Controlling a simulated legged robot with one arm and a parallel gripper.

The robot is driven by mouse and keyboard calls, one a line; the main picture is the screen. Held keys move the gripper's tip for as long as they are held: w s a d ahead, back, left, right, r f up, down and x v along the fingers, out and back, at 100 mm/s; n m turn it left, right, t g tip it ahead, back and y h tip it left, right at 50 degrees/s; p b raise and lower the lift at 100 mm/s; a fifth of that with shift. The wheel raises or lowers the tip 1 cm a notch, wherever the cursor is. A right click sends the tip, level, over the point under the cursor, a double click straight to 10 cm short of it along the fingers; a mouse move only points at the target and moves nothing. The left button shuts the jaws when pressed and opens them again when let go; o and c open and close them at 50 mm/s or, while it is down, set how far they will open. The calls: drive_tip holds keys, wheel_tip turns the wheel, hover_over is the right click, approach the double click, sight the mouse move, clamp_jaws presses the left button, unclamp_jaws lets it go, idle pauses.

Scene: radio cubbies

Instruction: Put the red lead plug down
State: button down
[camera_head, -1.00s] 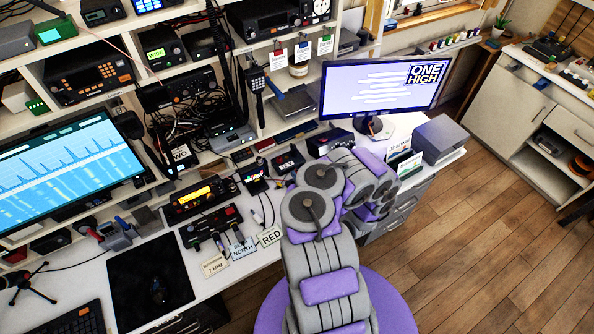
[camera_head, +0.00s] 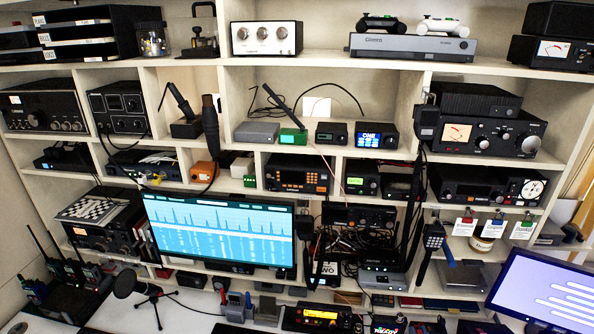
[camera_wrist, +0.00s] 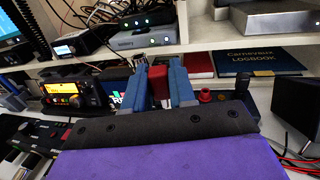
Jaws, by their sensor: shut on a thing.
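In the wrist view my gripper (camera_wrist: 160,84) points toward the desk's back shelf, its two blue fingers upright. It is shut on the red lead plug (camera_wrist: 158,83), a red block showing between the fingers. The plug's lower part is hidden behind the dark and purple wrist cover. I cannot tell whether the plug touches anything below. My gripper and arm are not in the head view.
In the wrist view a radio with an orange display (camera_wrist: 70,95) stands left of the fingers. A red round knob (camera_wrist: 205,95) is close on the right. A blue logbook (camera_wrist: 256,62) lies behind on the shelf. Red and black leads (camera_wrist: 299,152) run at lower right.

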drive_tip(key=w+a+r+n+g+y+b, duration=0.2)
drive_tip(key=w+a+r+n+y, duration=0.55)
drive_tip(key=a+r, duration=0.6)
drive_tip(key=w+a+r+n+g+y+b, duration=0.1)
drive_tip(key=a+r+n+g+y, duration=0.2)
drive_tip(key=a, duration=0.4)
drive_tip(key=a+r+n+g+y+b, duration=0.1)
drive_tip(key=a+r+g+y, duration=0.1)
drive_tip(key=a+r+y, duration=0.45)
wheel_tip(320, 180, up, 10)
drive_tip(key=w+a+m+t+h, duration=0.1)
drive_tip(key=w+m+t+h, duration=0.1)
drive_tip(key=m+t+h, duration=0.4)
drive_tip(key=m+h, duration=0.1)
drive_tip(key=h, duration=0.3)
drive_tip(key=shift+w+a+h, duration=0.15)
drive_tip(key=shift+w+h, duration=0.2)
drive_tip(key=shift+h, duration=0.05)
drive_tip(key=shift+r+m, duration=0.1)
drive_tip(key=shift+m, duration=0.15)
